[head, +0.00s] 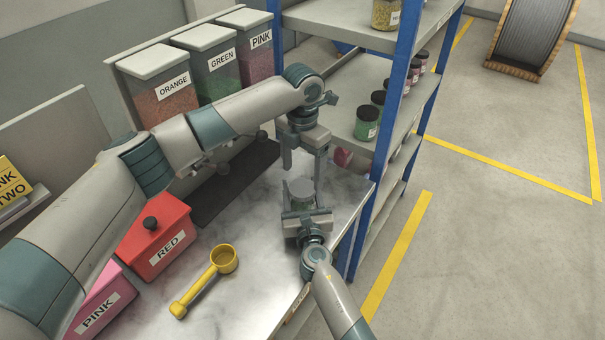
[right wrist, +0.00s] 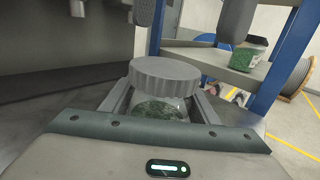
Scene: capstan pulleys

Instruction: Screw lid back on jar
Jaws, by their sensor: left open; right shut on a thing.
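A small glass jar with green contents (right wrist: 160,107) stands upright in my right gripper (head: 305,214), which is shut around its sides. The jar also shows in the head view (head: 302,204). A grey ribbed lid (right wrist: 165,76) sits on top of the jar, roughly level; I cannot tell how tightly it is screwed. The lid shows as a grey disc in the head view (head: 301,188). My left gripper (head: 304,165) points down above the lid, open and empty. Its two fingers show apart, above the lid, in the right wrist view (right wrist: 192,22).
A blue-posted shelf with jars (head: 367,122) stands close to the right of both grippers. A yellow scoop (head: 223,259), red box (head: 155,238) and pink box (head: 100,300) are on the metal table (head: 255,285). Labelled bins (head: 215,62) line the back.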

